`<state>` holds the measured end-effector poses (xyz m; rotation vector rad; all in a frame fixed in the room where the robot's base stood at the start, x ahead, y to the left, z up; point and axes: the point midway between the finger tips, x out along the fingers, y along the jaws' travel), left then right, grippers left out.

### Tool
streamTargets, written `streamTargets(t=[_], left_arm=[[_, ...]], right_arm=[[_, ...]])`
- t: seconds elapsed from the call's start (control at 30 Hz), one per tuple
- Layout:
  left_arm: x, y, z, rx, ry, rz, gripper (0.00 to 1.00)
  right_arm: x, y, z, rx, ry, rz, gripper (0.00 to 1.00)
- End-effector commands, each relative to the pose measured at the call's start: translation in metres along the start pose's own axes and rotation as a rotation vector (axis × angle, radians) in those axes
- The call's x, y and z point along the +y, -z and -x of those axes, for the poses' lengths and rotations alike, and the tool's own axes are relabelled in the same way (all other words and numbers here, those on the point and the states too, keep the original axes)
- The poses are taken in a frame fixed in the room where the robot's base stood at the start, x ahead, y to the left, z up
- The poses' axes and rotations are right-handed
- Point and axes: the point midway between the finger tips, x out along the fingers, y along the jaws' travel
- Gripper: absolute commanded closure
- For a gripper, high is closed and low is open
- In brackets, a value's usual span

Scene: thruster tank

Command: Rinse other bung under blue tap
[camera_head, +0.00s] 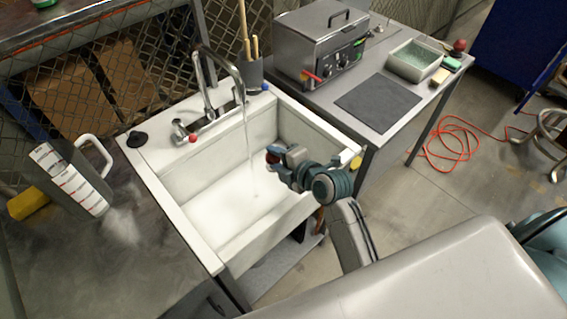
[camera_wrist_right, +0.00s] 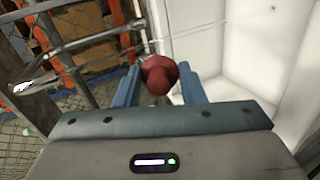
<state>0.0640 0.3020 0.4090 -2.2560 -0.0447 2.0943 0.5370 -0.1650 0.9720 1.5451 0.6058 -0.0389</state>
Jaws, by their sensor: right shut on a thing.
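My right gripper (camera_head: 277,158) is shut on a red bung (camera_head: 272,156) over the white sink (camera_head: 335,137). In the right wrist view, the red bung (camera_wrist_right: 159,76) sits between the blue fingers. A thin water stream (camera_head: 246,135) runs from the metal spout (camera_head: 222,55) into the basin. In the head view the bung is just right of the stream; I cannot tell whether water touches it. The blue tap (camera_head: 265,87) is at the spout's right, the red tap (camera_head: 193,138) at its left. A black bung (camera_head: 137,139) lies on the sink's left corner. My left gripper is out of view.
A white-handled jug (camera_head: 75,178) stands on the left metal bench. A pot of sticks (camera_head: 250,70) stands behind the sink. A metal tank (camera_head: 320,45), a dark mat (camera_head: 378,102), a tray (camera_head: 414,61) and a red-topped object (camera_head: 459,46) are on the right bench.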

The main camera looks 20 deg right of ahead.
Motion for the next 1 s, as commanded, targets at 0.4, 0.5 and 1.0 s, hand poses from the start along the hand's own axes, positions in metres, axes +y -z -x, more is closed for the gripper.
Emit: streamTargets(t=[0.4, 0.5, 1.0], left_arm=[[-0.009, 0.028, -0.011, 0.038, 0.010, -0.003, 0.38], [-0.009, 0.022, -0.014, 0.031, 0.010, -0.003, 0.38], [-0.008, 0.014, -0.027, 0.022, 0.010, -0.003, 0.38]], right_arm=[[0.007, 0.001, -0.043, 0.001, -0.001, -0.001, 0.85], [0.009, 0.001, -0.053, 0.000, 0.000, -0.001, 0.85], [0.017, 0.002, -0.094, 0.000, 0.000, -0.001, 0.85]])
